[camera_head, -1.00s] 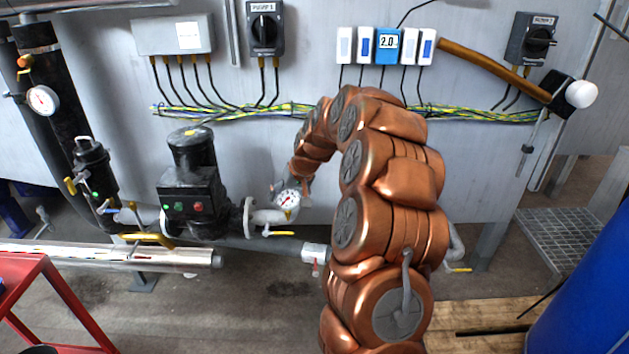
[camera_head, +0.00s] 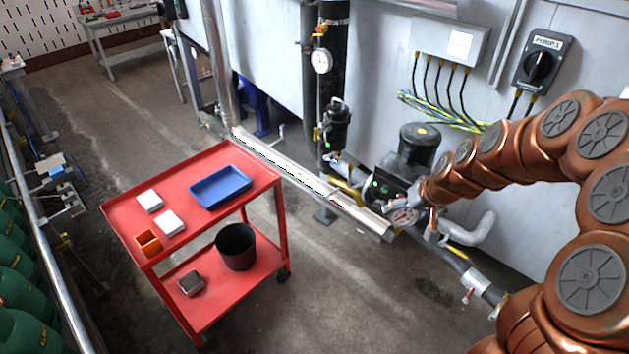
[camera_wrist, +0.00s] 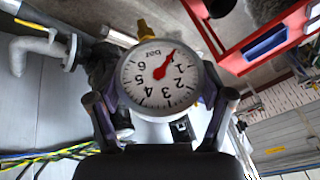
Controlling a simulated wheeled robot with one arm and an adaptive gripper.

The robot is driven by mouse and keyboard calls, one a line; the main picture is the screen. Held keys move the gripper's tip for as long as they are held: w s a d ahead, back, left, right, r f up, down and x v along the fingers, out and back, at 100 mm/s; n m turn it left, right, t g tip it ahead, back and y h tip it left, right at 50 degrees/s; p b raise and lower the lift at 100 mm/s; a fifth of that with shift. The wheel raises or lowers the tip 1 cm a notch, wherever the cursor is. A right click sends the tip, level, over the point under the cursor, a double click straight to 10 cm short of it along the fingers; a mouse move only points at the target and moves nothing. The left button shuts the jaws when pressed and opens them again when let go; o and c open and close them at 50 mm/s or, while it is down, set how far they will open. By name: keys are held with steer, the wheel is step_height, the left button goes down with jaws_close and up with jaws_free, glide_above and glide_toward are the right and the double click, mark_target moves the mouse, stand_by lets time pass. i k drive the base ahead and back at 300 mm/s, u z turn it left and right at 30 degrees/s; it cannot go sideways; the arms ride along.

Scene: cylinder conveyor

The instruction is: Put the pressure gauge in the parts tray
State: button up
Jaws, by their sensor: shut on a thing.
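The pressure gauge (camera_head: 402,216) has a round white dial with a red needle. My gripper (camera_head: 413,207) is shut on it and holds it in the air in front of the black pump. In the wrist view the gauge dial (camera_wrist: 158,79) faces the camera between the two fingers of my gripper (camera_wrist: 158,98), with a brass fitting at its top. The parts tray (camera_head: 220,187) is a shallow blue tray on the top shelf of the red cart, well to the left of my gripper. It looks empty.
The red cart (camera_head: 262,172) also carries white boxes (camera_head: 170,222) and an orange bin (camera_head: 148,243); a dark bucket (camera_head: 236,247) is on its lower shelf. A silver pipe (camera_head: 300,178) runs between cart and pump. Another gauge (camera_head: 322,61) is on the black pipe.

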mark_target(221, 190)
steer(key=u, duration=0.5)
steer(key=i, duration=1.65)
steer(key=u, duration=2.45)
